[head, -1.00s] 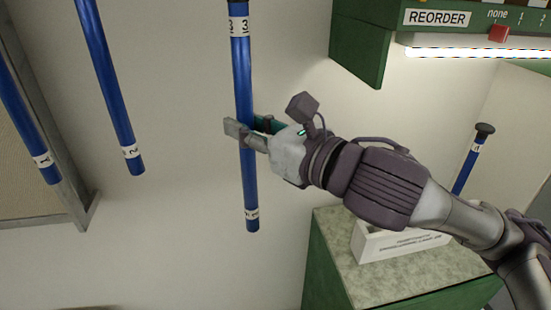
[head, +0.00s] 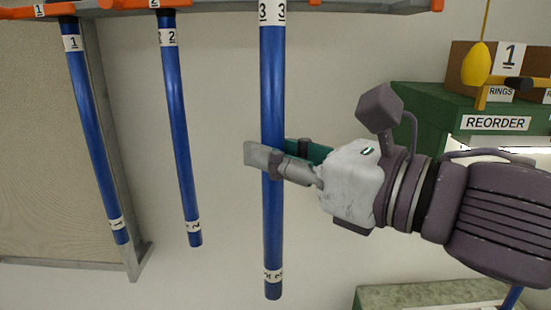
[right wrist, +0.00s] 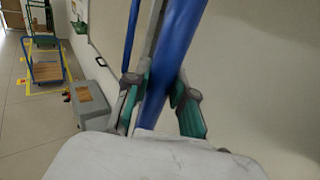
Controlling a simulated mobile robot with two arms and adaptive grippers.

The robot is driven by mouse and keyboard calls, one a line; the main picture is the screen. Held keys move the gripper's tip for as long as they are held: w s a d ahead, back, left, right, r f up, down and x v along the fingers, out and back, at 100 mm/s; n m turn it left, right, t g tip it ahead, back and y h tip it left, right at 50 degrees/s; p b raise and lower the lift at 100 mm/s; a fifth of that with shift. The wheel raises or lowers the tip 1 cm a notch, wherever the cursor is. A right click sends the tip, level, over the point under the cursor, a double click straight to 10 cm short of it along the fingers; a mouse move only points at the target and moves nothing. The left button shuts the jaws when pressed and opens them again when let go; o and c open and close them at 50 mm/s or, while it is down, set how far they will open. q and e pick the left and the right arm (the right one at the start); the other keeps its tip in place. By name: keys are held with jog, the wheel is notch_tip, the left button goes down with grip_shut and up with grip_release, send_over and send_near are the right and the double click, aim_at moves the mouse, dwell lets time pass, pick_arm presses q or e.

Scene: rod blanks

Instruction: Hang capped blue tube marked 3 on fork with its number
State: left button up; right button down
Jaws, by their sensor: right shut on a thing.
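The blue tube marked 3 (head: 272,110) hangs nearly upright in my right gripper (head: 270,157), which is shut around it at mid-length. Its white number band shows near the top edge of the head view; its cap is out of frame. In the right wrist view the tube (right wrist: 170,60) runs up between the two green-padded fingers (right wrist: 160,100). Along the top runs a grey rail (head: 390,8) with orange forks, one marked 1 (head: 38,11) and one marked 2 (head: 130,4). No fork number 3 is readable. My left gripper is not in view.
Blue tubes marked 1 (head: 92,140) and 2 (head: 178,120) hang at the left. A green cabinet with a REORDER label (head: 495,123) stands at the right, with a brown bin (head: 463,62) and a yellow hanging object (head: 475,65) above. The wall between is bare.

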jog(key=shift+w, duration=1.85)
jog(key=w+f, duration=0.1)
jog(key=w, duration=0.8)
jog(key=shift+p, duration=0.3)
jog(key=c, duration=0.9)
grip_release()
